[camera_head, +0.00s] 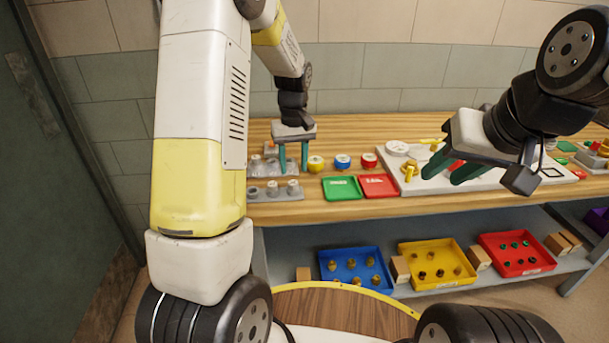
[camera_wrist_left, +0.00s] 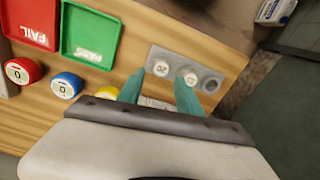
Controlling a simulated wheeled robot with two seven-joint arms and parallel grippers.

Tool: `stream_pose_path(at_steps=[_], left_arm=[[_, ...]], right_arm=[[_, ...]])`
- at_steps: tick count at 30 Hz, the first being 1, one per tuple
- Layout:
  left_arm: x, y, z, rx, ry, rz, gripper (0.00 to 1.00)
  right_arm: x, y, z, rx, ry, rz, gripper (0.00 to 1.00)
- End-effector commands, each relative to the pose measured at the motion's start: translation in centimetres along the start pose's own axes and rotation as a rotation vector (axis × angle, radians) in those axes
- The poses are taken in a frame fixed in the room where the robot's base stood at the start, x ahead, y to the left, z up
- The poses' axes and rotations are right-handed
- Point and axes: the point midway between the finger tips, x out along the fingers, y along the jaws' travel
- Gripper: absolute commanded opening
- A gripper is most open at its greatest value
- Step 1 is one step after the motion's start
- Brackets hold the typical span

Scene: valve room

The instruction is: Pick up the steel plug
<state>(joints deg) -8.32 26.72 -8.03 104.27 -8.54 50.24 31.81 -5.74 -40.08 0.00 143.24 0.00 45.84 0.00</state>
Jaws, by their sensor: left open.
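A grey strip (camera_head: 262,196) lies at the left front of the wooden bench and also shows in the left wrist view (camera_wrist_left: 154,56). In it stand two metallic plugs with white numbered tops, one (camera_wrist_left: 161,69) and another (camera_wrist_left: 190,78); its third position (camera_wrist_left: 211,84) looks grey and unlabelled. I cannot tell which item is the steel plug. My left gripper (camera_head: 293,167) points down behind this strip, its teal fingers apart; a pale thing shows partly between them in the wrist view. My right gripper (camera_head: 452,170) is open over the white board.
Behind the strip is a second grey rack (camera_head: 263,168), partly hidden by my left gripper. Yellow (camera_head: 316,163), blue (camera_head: 342,161) and red (camera_head: 369,160) round pieces stand beside it, behind green (camera_head: 342,189) and red (camera_head: 379,186) trays. Coloured bins sit on the lower shelf.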

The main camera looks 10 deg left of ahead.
Motion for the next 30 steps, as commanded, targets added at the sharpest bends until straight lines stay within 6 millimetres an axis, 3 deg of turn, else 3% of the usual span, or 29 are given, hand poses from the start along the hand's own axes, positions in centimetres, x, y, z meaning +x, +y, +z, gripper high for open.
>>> stream_pose_path(at_steps=[10, 19, 26, 30], left_arm=[[4.7, -0.1, 0.1, 0.001, -0.001, 0.000, 0.42], [5.3, -0.1, 0.1, 0.001, 0.001, 0.002, 0.42], [5.3, -0.1, 0.1, 0.001, 0.002, 0.002, 0.00], [5.2, -0.1, 0.1, 0.001, 0.002, 0.002, 0.00]], right_arm=[[0.0, 0.0, 0.0, 0.000, 0.000, 0.000, 0.36], [0.0, 0.0, 0.0, 0.000, 0.000, 0.000, 0.36], [0.0, 0.0, 0.0, 0.000, 0.001, 0.000, 0.36], [0.0, 0.0, 0.0, 0.000, 0.000, 0.000, 0.36]])
